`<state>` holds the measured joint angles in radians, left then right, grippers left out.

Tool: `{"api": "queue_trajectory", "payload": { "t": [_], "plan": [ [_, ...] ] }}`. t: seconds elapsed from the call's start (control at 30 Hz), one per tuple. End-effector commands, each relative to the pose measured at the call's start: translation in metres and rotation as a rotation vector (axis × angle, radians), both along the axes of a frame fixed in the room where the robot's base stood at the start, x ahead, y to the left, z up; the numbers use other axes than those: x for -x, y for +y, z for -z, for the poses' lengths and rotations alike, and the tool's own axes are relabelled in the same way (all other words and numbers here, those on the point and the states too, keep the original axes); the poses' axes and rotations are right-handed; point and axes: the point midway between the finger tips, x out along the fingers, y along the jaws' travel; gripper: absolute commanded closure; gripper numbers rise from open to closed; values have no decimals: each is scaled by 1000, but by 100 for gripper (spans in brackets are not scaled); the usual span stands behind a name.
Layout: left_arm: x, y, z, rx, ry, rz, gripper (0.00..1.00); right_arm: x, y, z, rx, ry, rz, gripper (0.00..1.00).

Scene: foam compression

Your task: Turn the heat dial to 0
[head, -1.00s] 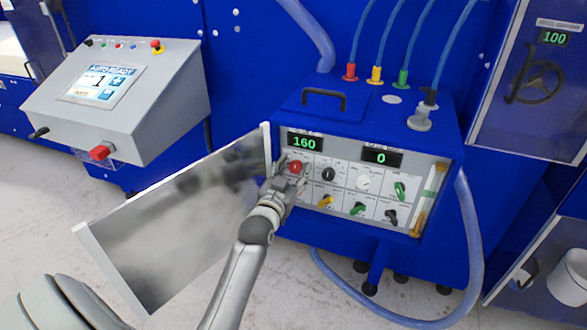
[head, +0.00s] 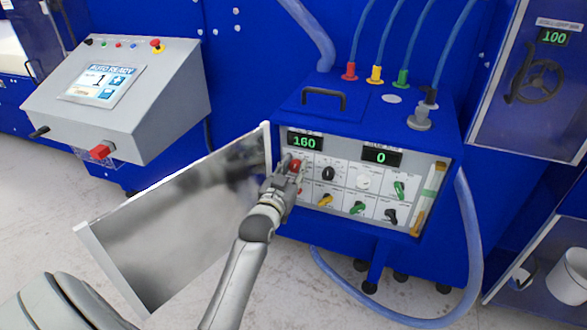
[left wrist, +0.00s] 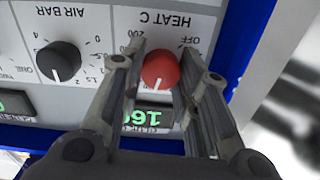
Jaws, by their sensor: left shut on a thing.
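The red heat dial (left wrist: 160,70) sits under the "HEAT C" label in the left wrist view, which shows the panel upside down. Its white mark points toward the green display (left wrist: 140,117). In the head view the dial (head: 295,164) is partly hidden by my gripper, and the display above it (head: 304,142) reads 160. My left gripper (left wrist: 160,68) is shut on the dial, one finger on each side; it also shows in the head view (head: 287,174). My right gripper is not in view.
A black air dial (left wrist: 58,62) is beside the heat dial. Several other knobs fill the panel (head: 345,180), with a second display (head: 381,157) reading 0. An open metal door (head: 180,220) stands left of the panel, close to my left arm. A grey console (head: 125,95) is farther left.

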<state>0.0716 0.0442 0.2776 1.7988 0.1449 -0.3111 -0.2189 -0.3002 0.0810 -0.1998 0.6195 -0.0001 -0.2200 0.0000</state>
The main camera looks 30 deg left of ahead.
Motion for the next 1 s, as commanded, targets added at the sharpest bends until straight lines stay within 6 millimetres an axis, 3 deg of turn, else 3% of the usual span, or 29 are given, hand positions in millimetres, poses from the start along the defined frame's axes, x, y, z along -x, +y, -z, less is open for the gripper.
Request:
{"api": "queue_trajectory", "payload": {
  "t": [1.0],
  "plan": [
    [0, 2, -1, 857, -206, -1, 94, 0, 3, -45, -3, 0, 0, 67]
  ]
}}
